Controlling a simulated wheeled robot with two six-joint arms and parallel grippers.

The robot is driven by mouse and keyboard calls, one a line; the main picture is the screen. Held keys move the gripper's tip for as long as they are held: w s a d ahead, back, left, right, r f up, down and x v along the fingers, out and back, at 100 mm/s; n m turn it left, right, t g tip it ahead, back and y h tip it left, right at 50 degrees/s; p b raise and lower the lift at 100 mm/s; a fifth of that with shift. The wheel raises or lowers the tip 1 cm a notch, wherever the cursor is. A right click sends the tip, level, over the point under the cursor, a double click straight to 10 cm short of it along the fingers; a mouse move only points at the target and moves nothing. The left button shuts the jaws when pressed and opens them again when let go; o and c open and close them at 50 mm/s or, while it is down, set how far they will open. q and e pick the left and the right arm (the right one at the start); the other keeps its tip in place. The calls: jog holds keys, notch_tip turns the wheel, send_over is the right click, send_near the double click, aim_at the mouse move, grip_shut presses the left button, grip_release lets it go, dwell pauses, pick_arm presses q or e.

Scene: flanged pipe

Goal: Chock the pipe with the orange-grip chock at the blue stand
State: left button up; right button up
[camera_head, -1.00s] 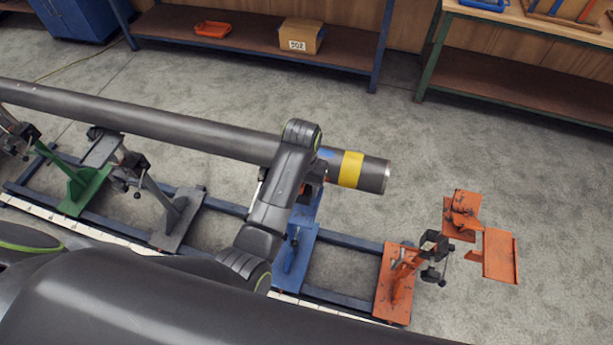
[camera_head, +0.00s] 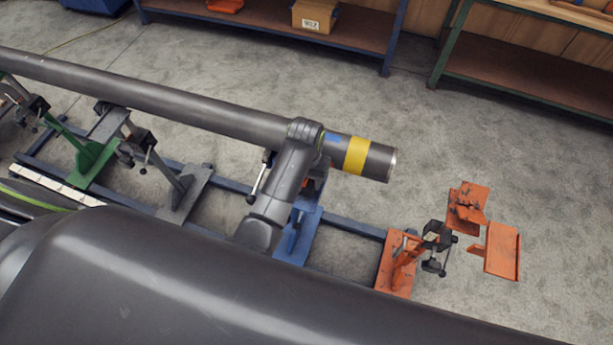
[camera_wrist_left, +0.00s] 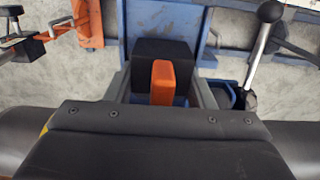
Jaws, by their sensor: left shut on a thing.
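The dark pipe (camera_head: 160,99), with a yellow band near its right end, runs across the head view above the stands. The blue stand (camera_head: 299,236) is under its right part, and its top is mostly hidden by my left arm. In the left wrist view the chock is a black block (camera_wrist_left: 163,52) with an orange grip (camera_wrist_left: 162,82), in front of the blue stand (camera_wrist_left: 163,15). My left gripper (camera_wrist_left: 163,92) is shut on the orange grip. Its jaws are hidden in the head view. Whether the chock touches the pipe cannot be told. My right gripper is not in view.
A green stand (camera_head: 92,160), a grey stand (camera_head: 185,193) and an orange stand (camera_head: 396,262) share the blue floor frame. A separate orange piece (camera_head: 502,250) is at the right. Shelving (camera_head: 270,28) stands at the back.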

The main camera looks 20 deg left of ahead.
pick_arm(q)
jog(key=shift+w+d+b, duration=0.1)
jog(key=shift+w+b, duration=0.4)
jog(key=shift+w, duration=0.9)
dwell(0.4)
jog(key=o, duration=1.2)
jog(key=shift+c, duration=0.2)
jog(key=shift+s+r+p, duration=0.2)
jog(key=shift+r+p, duration=0.35)
jog(key=shift+r, duration=0.75)
jog(key=shift+s+r, duration=0.15)
jog(key=shift+r, duration=0.95)
jog(key=shift+s+r, duration=0.15)
jog(key=shift+r, duration=0.95)
